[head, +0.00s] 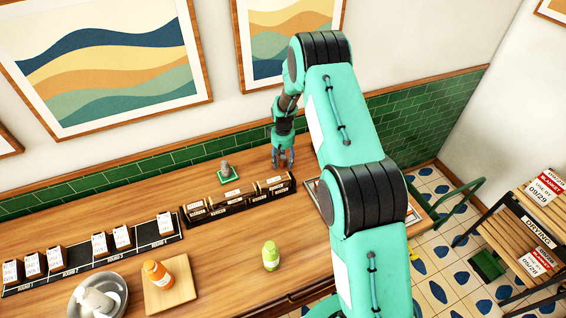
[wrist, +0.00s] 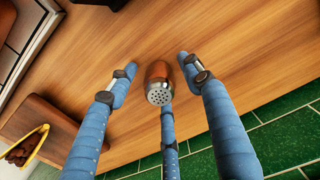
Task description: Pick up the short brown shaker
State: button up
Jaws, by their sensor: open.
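The short brown shaker (wrist: 158,73) shows in the wrist view, with a silver perforated top facing the camera. It stands on the wooden table between the spread fingers of my gripper (wrist: 156,72). Gaps show between the shaker and the left and right fingers; the lower finger is close to it, and I cannot tell if they touch. In the head view my gripper (head: 283,160) points down near the back of the table, close to the green tiled wall.
A grey object (head: 225,169) stands on a green coaster left of my gripper. A black labelled rack (head: 238,203) lies in front. A green bottle (head: 271,256), an orange bottle (head: 157,273) on a board and a metal plate (head: 78,295) are nearer.

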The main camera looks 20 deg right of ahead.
aim_at(283, 157)
jog(key=c, duration=1.2)
jog(key=shift+r, duration=0.2)
notch_tip(283, 157, up, 10)
jog(key=shift+f, duration=0.15)
